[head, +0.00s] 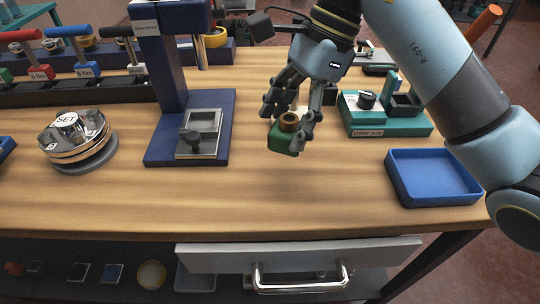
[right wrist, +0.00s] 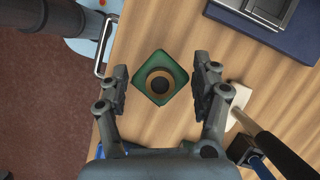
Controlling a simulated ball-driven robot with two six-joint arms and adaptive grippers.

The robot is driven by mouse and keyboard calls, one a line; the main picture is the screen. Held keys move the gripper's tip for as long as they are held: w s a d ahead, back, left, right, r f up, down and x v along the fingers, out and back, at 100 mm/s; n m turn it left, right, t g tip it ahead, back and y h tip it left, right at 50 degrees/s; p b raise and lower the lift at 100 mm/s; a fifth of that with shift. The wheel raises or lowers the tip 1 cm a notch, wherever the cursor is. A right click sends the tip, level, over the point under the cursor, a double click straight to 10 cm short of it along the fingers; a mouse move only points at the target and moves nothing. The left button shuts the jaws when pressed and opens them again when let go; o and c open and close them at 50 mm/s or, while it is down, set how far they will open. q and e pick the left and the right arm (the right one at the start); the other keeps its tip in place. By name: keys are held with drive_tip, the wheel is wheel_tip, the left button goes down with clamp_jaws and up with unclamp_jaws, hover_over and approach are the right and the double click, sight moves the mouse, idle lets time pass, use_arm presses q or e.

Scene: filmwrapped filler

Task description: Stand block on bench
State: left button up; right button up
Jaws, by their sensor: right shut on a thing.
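The green block (head: 283,143) with a brown ring on its top is held by my right gripper (head: 290,124) a little above the wooden bench (head: 330,205). Its ring faces up in the head view, and a soft shadow lies on the bench below. In the right wrist view the block (right wrist: 148,92) shows as a diamond with a dark hole in its ring, between the two fingers of my right gripper (right wrist: 163,88). My left gripper is not in view.
A blue press stand (head: 160,150) with a grey fixture is left of the block. A round SET device (head: 78,140) stands farther left. A teal fixture (head: 388,130) and a blue tray (head: 432,178) are at right. The front middle of the bench is clear above a drawer (head: 300,257).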

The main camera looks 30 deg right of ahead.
sight(287, 149)
wheel_tip(287, 149, down, 5)
drive_tip(key=shift+s+r, duration=0.15)
drive_tip(key=shift+r, duration=0.05)
drive_tip(key=shift+f, duration=0.3)
drive_tip(key=shift+f+p, duration=0.3)
drive_tip(key=shift+f, duration=0.1)
wheel_tip(287, 149, down, 3)
drive_tip(key=shift+f, duration=0.1)
drive_tip(key=o, duration=1)
drive_tip(key=shift+c, duration=0.2)
drive_tip(key=o, duration=0.4)
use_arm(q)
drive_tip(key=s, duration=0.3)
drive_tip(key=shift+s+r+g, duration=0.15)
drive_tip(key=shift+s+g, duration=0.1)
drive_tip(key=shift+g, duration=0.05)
